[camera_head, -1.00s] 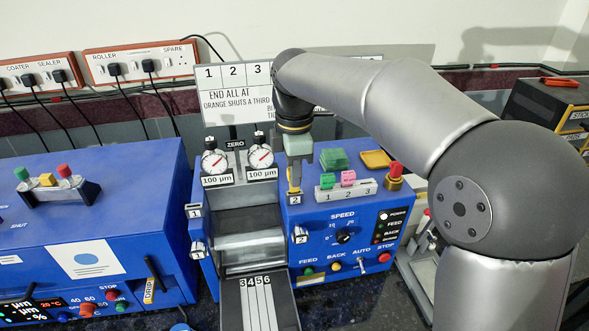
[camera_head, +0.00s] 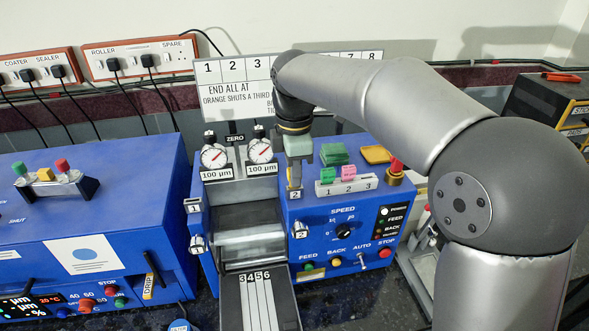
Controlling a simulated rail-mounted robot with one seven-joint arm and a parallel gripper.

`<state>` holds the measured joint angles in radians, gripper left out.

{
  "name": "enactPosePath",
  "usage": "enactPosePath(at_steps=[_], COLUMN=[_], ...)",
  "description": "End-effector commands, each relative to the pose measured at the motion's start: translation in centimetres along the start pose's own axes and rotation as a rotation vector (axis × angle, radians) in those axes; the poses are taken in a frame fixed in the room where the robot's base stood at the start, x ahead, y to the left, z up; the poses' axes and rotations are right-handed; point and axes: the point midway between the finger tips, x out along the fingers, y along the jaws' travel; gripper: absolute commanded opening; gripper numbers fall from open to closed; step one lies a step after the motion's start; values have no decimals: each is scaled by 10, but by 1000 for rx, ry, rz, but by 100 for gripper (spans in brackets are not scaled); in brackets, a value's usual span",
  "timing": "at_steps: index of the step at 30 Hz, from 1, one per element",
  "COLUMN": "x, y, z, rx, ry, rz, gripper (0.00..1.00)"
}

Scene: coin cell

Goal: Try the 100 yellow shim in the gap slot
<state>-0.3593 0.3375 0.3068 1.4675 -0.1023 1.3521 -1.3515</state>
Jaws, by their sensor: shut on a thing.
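My gripper (camera_head: 295,182) points down over the right side of the blue roller machine (camera_head: 330,265), by the roller gap. It is shut on the yellow shim (camera_head: 295,195), of which only a small narrow part shows below the fingers. That part is at the tag marked 2, at the roller's right end. I cannot tell whether the shim is inside the gap slot, because the slot is too small and partly hidden by the fingers. The shim rack (camera_head: 346,187), marked 1, 2, 3, holds a green shim (camera_head: 328,174) and a pink shim (camera_head: 348,172); place 3 looks empty.
Two dial gauges, left (camera_head: 214,158) and right (camera_head: 261,150), stand behind the rollers (camera_head: 248,235). A green block (camera_head: 334,154), a yellow tray (camera_head: 376,155) and a red knob (camera_head: 396,167) are on the machine top. A signboard (camera_head: 230,90) stands close behind my gripper.

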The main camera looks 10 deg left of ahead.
Motion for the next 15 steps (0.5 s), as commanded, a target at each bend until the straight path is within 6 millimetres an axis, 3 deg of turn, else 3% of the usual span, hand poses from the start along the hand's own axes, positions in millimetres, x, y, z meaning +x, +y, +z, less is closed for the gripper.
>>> enactPosePath(at_steps=[15], x=[8], y=[0], z=[0], rx=[0], ry=[0], rz=[0], gripper=[0])
